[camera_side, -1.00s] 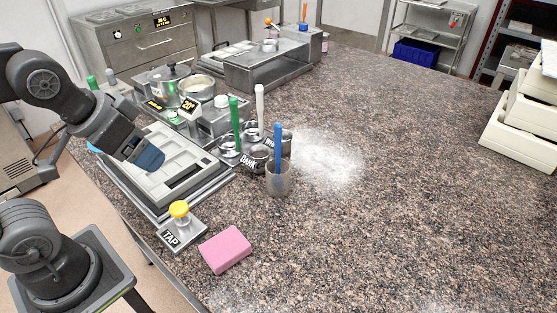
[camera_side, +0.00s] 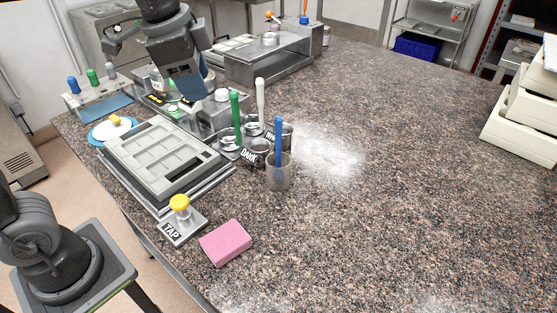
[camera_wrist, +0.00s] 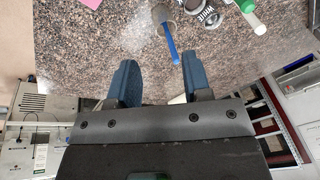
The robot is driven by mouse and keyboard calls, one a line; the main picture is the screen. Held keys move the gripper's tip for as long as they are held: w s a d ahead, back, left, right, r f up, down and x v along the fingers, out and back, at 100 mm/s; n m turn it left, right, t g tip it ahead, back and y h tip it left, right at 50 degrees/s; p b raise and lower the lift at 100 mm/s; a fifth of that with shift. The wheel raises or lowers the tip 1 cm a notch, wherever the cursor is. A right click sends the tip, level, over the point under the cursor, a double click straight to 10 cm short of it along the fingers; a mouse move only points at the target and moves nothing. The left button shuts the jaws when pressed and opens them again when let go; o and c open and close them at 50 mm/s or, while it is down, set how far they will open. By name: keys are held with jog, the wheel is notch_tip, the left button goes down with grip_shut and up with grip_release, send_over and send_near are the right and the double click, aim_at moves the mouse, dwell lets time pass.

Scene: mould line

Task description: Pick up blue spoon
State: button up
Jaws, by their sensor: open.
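The blue spoon (camera_side: 278,138) stands nearly upright in a grey translucent cup (camera_side: 279,180) on the speckled counter. Only its handle shows clearly; its lower end is inside the cup. My gripper (camera_side: 190,88) is raised above the counter, to the left of the spoon and apart from it. In the wrist view, my gripper (camera_wrist: 158,72) has two blue fingers spread with nothing between them. The spoon (camera_wrist: 172,48) shows just beyond the fingertips there, with the cup (camera_wrist: 162,15) at the top.
Green (camera_side: 235,110) and white (camera_side: 260,98) handled spoons stand in metal pots close behind the cup. A grey mould (camera_side: 165,165) lies at left. A yellow-knobbed TAP block (camera_side: 179,208) and pink block (camera_side: 226,242) are in front.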

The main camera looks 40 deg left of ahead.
jog(key=w+d+m+g, duration=0.1)
jog(key=w+d+m, duration=0.25)
jog(key=w, duration=0.25)
jog(key=m+g, duration=0.2)
jog(key=m, duration=0.4)
send_over(278, 117)
jog(key=f, duration=0.8)
jog(key=shift+a+f, duration=0.2)
jog(key=shift+f, duration=0.2)
jog(key=shift+w+d+f, duration=0.1)
jog(key=shift+f, duration=1.25)
jog(key=shift+d+f, duration=0.1)
jog(key=shift+f, duration=1.2)
jog(key=shift+c, duration=0.3)
grip_shut()
